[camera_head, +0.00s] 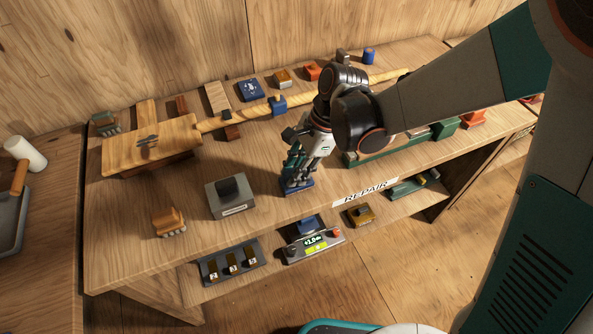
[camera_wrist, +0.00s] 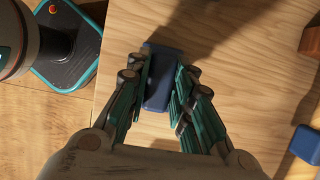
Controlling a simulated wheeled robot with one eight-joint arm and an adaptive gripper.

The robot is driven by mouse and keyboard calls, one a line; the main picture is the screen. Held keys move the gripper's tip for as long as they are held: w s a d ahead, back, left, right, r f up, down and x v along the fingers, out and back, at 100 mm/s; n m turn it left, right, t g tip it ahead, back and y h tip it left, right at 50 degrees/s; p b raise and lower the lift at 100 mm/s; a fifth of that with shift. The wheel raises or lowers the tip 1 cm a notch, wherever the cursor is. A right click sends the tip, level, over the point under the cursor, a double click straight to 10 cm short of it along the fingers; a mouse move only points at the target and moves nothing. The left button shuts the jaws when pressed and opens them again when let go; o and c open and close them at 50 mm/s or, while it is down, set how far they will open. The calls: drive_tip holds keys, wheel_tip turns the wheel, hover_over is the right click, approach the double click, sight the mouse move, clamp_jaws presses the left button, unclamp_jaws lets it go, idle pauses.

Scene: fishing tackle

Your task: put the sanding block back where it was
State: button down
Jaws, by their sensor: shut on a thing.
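My gripper (camera_head: 297,180) is over the front middle of the workbench, pointing down, with its fingers on both sides of a blue block (camera_head: 299,188). The wrist view shows the same blue block (camera_wrist: 160,85) between the fingertips (camera_wrist: 159,95), long and narrow, seen from above. It is probably the sanding block, but no label on it shows. It is at or very near the bench top; whether it touches the wood is not clear. The fingers hide part of it.
A grey box with a black knob (camera_head: 228,197) stands left of my gripper, and an orange-brown brush-like block (camera_head: 169,222) farther left. A long rod (camera_head: 250,114) lies behind. The REPAIR label (camera_head: 365,193) marks the front edge. Bare wood (camera_head: 262,165) lies between.

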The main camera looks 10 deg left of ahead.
drive_tip(key=shift+f, duration=0.15)
drive_tip(key=c, duration=1.4)
unclamp_jaws()
drive_tip(key=p+v, duration=0.4)
drive_tip(key=v, duration=0.8)
drive_tip(key=shift+r, duration=0.2)
